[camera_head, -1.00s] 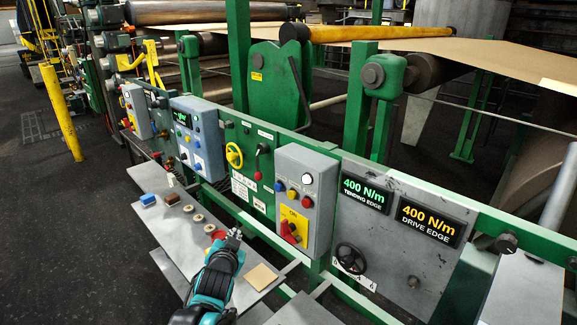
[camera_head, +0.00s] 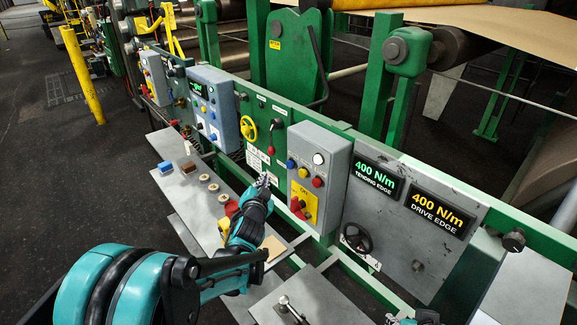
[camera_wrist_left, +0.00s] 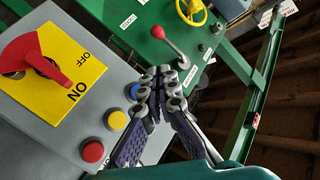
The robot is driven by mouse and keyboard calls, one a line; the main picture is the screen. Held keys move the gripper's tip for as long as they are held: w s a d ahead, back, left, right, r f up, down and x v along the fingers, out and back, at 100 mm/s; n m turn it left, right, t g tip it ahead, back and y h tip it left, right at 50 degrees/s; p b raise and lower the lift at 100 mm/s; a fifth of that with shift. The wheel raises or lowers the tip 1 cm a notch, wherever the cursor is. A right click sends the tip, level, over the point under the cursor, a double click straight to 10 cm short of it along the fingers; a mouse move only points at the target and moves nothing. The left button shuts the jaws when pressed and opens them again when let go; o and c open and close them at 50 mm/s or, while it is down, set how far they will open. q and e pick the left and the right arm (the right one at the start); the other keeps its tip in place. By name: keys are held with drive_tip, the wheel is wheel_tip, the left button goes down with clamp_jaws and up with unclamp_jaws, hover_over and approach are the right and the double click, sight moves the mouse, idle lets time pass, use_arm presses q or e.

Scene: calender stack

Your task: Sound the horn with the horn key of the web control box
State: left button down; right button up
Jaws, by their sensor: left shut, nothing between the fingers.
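A grey control box (camera_head: 322,168) on the green rail carries a blue button (camera_head: 290,163), a yellow button (camera_head: 303,172), a red button (camera_head: 317,182), a white button (camera_head: 318,158) and a red rotary switch (camera_head: 298,208) on a yellow plate. I cannot read which key is the horn. My left gripper (camera_head: 263,181) is shut and empty, just left of this box. In the left wrist view the gripper (camera_wrist_left: 162,84) shows beside the blue button (camera_wrist_left: 131,91), apparently apart from it. My right gripper (camera_head: 412,320) barely shows at the bottom edge; its fingers cannot be made out.
A second grey box (camera_head: 213,105) stands further left on the rail. A yellow handwheel (camera_head: 249,128) and a red-knobbed lever (camera_head: 272,150) lie between the boxes. A black handwheel (camera_head: 356,237) is to the right. A shelf (camera_head: 185,200) below holds rolls and blocks.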

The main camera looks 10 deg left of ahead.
sight(290, 164)
use_arm(q)
drive_tip(key=w+d, duration=0.4)
drive_tip(key=w, duration=0.1)
drive_tip(key=shift+w, duration=0.15)
drive_tip(key=shift+w+d, duration=0.1)
drive_tip(key=shift+d, duration=0.05)
idle(1.3)
drive_tip(key=shift+w+d, duration=0.2)
drive_tip(key=shift+w, duration=0.05)
drive_tip(key=shift+w+d, duration=0.3)
drive_tip(key=shift+w, duration=0.1)
idle(0.8)
drive_tip(key=shift+s+a, duration=0.1)
idle(0.4)
drive_tip(key=shift+s+a+b, duration=0.35)
drive_tip(key=shift+s+a, duration=0.15)
drive_tip(key=shift+s, duration=0.2)
